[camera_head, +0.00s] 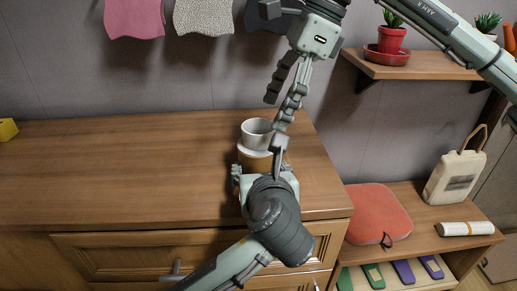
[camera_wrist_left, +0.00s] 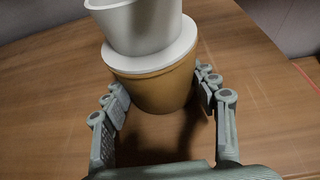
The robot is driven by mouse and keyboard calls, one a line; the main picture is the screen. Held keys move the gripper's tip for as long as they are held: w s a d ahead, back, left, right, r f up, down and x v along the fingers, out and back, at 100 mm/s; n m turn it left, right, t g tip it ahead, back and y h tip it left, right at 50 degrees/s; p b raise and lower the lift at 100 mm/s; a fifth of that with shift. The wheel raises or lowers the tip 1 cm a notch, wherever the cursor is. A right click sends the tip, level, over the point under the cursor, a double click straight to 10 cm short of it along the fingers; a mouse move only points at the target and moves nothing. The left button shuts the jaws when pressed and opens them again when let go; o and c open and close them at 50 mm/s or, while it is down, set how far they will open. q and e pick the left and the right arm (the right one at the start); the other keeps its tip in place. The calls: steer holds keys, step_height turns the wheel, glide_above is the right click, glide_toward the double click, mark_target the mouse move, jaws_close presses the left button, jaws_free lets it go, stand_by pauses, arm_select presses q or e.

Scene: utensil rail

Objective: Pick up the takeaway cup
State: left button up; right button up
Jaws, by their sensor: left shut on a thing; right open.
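The takeaway cup (camera_head: 253,163) is brown with a white lid and stands near the right end of the wooden counter. It fills the middle of the left wrist view (camera_wrist_left: 155,88). A white cup (camera_head: 256,132) sits above its lid and seems to rest on it; it also shows in the left wrist view (camera_wrist_left: 145,25). My left gripper (camera_head: 260,170) is shut on the brown body, with one finger on each side in the left wrist view (camera_wrist_left: 160,90). My right gripper (camera_head: 277,112) is open and empty, pointing down just right of the white cup.
The counter (camera_head: 130,165) is clear to the left, except for a yellow object (camera_head: 8,130) at the far edge. Cloths (camera_head: 203,15) hang on the wall. A shelf (camera_head: 420,68) with potted plants is at upper right. A lower bench (camera_head: 425,225) holds a red cushion (camera_head: 377,214) and a bag (camera_head: 455,178).

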mark_target(254, 143)
steer(key=x, duration=0.9)
steer(key=shift+w+a, duration=0.3)
steer(key=shift+w, duration=0.1)
steer(key=c, duration=0.8)
steer(key=shift+r, duration=0.1)
step_height(254, 143, up, 15)
stand_by(0.3)
arm_select(q)
steer(key=o, duration=1.4)
steer(key=shift+c, duration=0.2)
